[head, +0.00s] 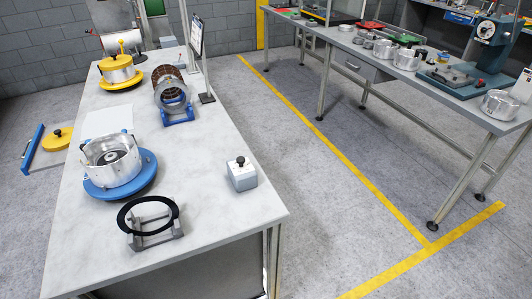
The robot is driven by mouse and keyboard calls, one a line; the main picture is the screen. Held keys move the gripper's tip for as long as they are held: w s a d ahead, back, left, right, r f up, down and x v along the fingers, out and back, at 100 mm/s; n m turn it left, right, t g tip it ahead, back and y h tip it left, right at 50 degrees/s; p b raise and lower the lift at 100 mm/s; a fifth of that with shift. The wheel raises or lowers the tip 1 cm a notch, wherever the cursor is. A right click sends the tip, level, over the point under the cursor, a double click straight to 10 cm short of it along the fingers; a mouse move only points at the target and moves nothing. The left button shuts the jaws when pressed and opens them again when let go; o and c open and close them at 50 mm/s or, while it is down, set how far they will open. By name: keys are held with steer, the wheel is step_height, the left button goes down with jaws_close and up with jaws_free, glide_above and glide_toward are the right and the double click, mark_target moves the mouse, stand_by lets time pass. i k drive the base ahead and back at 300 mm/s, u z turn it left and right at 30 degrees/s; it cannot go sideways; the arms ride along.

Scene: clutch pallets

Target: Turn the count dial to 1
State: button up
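A small light grey box (243,177) sits on the white-topped bench near its right edge. A black knob (240,161) stands on its top and is the likeliest count dial. Its markings and the number it points to are too small to read. My gripper is not in view, and nothing touches the knob.
The bench (225,222) also holds a black ring on a grey stand (150,222), a metal housing on a blue turntable (112,165), a copper-wound part on a blue cradle (172,98) and a yellow-topped pot (118,70). The bench around the box is clear. Open floor (310,180) lies right.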

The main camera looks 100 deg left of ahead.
mark_target(241, 161)
steer(key=u, duration=0.1)
steer(key=k, duration=0.2)
steer(key=u, duration=3.2)
steer(key=k, duration=0.3)
steer(key=u, duration=2)
